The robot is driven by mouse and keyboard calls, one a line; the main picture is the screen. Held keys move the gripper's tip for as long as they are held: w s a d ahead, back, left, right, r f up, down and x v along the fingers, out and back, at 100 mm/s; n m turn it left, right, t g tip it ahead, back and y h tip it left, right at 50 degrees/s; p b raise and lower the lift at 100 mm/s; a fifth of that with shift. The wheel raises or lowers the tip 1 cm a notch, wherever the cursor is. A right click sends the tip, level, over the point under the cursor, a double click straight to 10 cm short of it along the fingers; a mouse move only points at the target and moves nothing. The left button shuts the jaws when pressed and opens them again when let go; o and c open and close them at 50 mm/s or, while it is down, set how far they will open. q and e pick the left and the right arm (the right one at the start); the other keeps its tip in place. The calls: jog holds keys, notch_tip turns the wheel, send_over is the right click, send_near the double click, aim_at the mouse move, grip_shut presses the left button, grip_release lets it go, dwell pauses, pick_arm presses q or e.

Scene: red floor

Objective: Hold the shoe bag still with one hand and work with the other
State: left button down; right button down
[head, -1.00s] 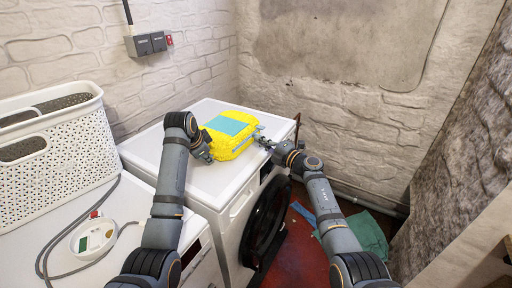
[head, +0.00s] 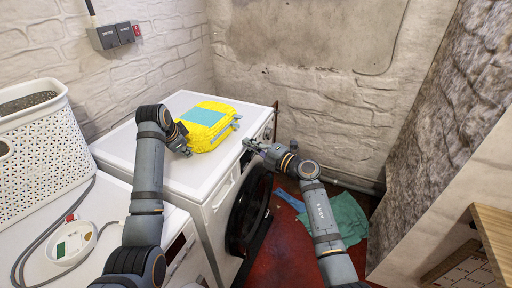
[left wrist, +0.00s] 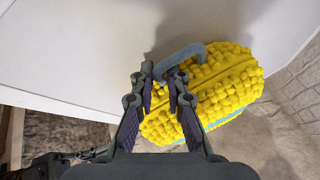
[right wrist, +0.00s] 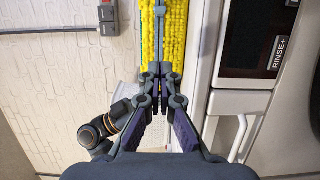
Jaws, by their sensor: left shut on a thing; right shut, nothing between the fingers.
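The yellow, bobbly shoe bag (head: 222,131) with a teal top patch lies on the white washing machine (head: 180,172). My left gripper (head: 184,140) is shut on the bag's near left end. In the left wrist view, its fingers (left wrist: 162,75) are at the grey strap (left wrist: 185,55) on the yellow bag (left wrist: 225,85); the exact grip is partly hidden. My right gripper (head: 251,146) is shut and empty, apart from the bag, by the machine's front top edge. The right wrist view shows its closed fingertips (right wrist: 161,75) in line with the bag's grey zip (right wrist: 160,25).
A white perforated basket (head: 45,150) and a small white dish (head: 70,243) stand on the left-hand appliance. Green cloth (head: 345,220) and blue cloth (head: 290,200) lie on the red floor. A wooden-topped unit (head: 495,232) is at the right.

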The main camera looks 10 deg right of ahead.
pick_arm(q)
jog(key=c, duration=1.3)
grip_release()
pick_arm(e)
jog(key=v, duration=0.2)
jog(key=shift+s+d, duration=0.25)
jog(key=shift+s, duration=0.05)
